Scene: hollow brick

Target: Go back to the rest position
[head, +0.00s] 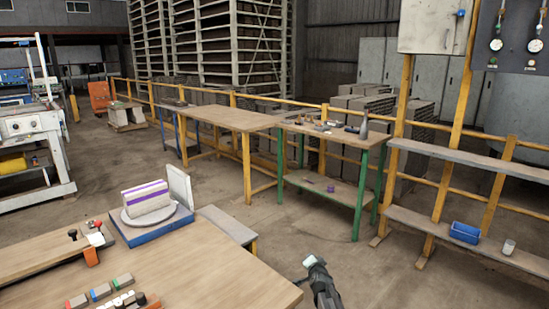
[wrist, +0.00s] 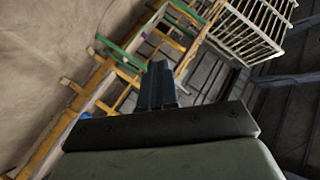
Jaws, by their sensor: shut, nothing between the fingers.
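My gripper (head: 312,262) shows at the bottom of the head view, just right of the near table's edge and over the floor. In the wrist view its fingers (wrist: 159,72) are together with nothing between them. It touches nothing that I can see. The arm behind it runs out of the bottom of the head view.
The near wooden table (head: 215,262) holds a white block with purple stripes (head: 147,198) on a round plate over a blue base (head: 155,232). Small coloured blocks (head: 101,291) lie at its front. A green-legged bench (head: 335,138) and a shelf rack (head: 470,228) stand beyond. Open floor surrounds my gripper.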

